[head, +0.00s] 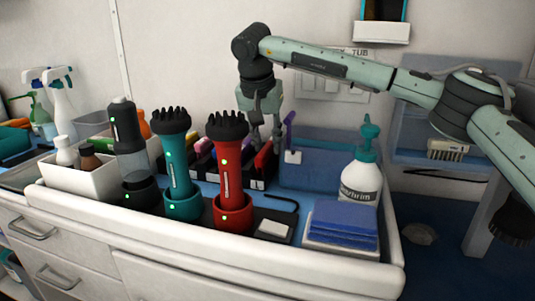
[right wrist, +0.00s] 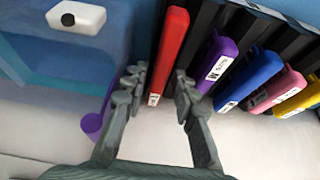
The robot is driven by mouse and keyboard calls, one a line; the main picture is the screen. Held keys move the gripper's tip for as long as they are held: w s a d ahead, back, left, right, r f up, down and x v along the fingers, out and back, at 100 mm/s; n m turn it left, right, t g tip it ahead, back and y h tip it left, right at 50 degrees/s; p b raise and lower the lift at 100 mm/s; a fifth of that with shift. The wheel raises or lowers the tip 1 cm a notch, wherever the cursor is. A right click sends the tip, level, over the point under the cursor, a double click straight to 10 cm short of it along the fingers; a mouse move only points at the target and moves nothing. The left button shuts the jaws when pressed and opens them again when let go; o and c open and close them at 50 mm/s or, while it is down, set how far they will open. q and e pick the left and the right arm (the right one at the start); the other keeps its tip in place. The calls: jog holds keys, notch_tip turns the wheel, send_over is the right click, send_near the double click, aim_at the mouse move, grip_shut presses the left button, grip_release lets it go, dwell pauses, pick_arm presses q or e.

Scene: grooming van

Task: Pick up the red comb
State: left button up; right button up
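The red comb (right wrist: 168,52) is a long, flat red piece with a small white label near its lower end. It stands at the end of a row of coloured pieces in a dark rack; in the head view its red end (head: 263,158) shows just right of the red clipper. My right gripper (right wrist: 157,88) is open, with one finger on each side of the red comb's labelled end. Gaps show beside the comb, so it is not gripped. In the head view the right gripper (head: 267,122) points down over the rack. My left gripper is not in view.
Purple (right wrist: 217,62), blue (right wrist: 250,80) and other coloured pieces stand close beside the red comb. A blue bin (head: 325,165) is to its right. Red (head: 228,165) and teal (head: 177,160) clippers stand in front. A white pump bottle (head: 361,180) is further right.

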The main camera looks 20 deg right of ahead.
jog(key=shift+c, duration=0.4)
grip_shut()
jog(key=shift+r, duration=0.15)
